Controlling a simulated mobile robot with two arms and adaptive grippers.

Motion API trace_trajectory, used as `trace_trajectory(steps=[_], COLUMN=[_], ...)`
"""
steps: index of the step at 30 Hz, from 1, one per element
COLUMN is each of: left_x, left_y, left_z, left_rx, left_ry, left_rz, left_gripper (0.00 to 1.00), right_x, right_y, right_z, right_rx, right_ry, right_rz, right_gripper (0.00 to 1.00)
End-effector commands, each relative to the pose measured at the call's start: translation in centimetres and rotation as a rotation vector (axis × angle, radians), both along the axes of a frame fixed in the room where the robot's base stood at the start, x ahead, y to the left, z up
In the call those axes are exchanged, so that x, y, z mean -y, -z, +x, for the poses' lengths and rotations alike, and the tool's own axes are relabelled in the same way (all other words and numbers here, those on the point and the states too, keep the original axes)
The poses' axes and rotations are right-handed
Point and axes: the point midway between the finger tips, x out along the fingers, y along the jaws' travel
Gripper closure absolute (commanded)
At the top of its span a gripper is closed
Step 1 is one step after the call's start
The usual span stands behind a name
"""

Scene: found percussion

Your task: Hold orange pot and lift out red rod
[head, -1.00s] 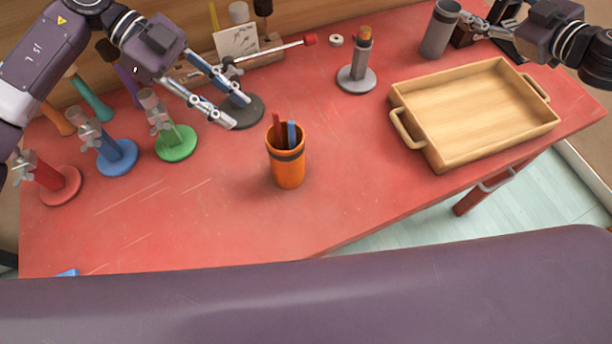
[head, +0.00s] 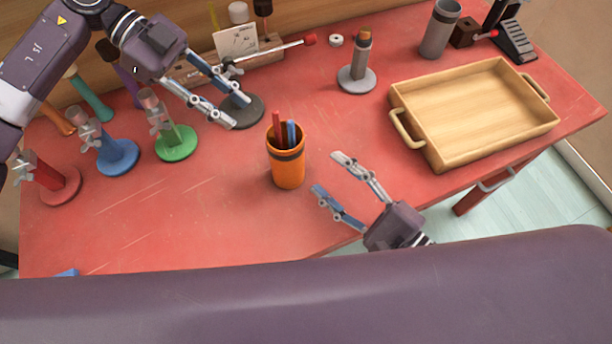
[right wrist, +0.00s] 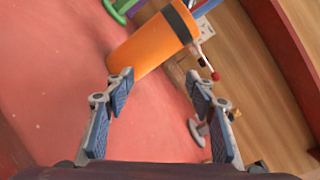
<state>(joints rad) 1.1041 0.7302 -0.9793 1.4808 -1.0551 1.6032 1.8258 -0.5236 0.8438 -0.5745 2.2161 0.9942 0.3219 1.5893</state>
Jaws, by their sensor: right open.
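The orange pot (head: 286,170) stands upright on the red table, with a dark band near its rim. The red rod (head: 277,124) and a blue rod (head: 291,131) stick up out of it. My right gripper (head: 327,174) is open and empty, to the right of the pot and apart from it. In the right wrist view the pot (right wrist: 150,46) lies ahead of the open fingers (right wrist: 162,92), a little left of the middle. My left gripper (head: 230,110) is open and empty, above the table, behind and left of the pot. The rods' lower ends are hidden inside the pot.
A wooden tray (head: 434,155) is at the right. Blue (head: 118,157), green (head: 176,143) and red (head: 60,186) stands are at the left. A dark round stand (head: 243,112) is by my left gripper. A grey cup (head: 440,30) is at the back right. The table front of the pot is clear.

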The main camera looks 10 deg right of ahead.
Motion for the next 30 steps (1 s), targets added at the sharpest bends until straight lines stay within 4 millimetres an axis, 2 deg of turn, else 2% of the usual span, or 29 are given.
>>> trace_trajectory(steps=[3,6,10,16,22,30], left_x=[0.0,0.0,0.0,0.0,0.0,0.0], left_y=[0.0,0.0,0.0,0.0,0.0,0.0], left_z=[0.0,0.0,0.0,0.0,0.0,0.0], left_rx=[0.0,0.0,0.0,0.0,0.0,0.0], left_ry=[0.0,0.0,0.0,0.0,0.0,0.0], left_rz=[0.0,0.0,0.0,0.0,0.0,0.0], left_gripper=[0.71,0.71,0.71,0.71,0.71,0.71], right_x=[-2.3,-3.7,-4.9,-5.7,-7.0,-8.2], right_y=[-0.1,-0.2,-0.2,-0.2,-0.4,-0.3], right_z=[0.1,0.2,0.3,1.0,3.2,5.0], right_rx=[-0.206,-0.339,-0.444,-0.487,-0.482,-0.48], right_ry=[0.062,0.091,0.11,0.117,0.115,0.118], right_rz=[0.315,0.517,0.677,0.74,0.742,0.739], right_gripper=[0.5,0.5,0.5,0.5,0.5,0.5])
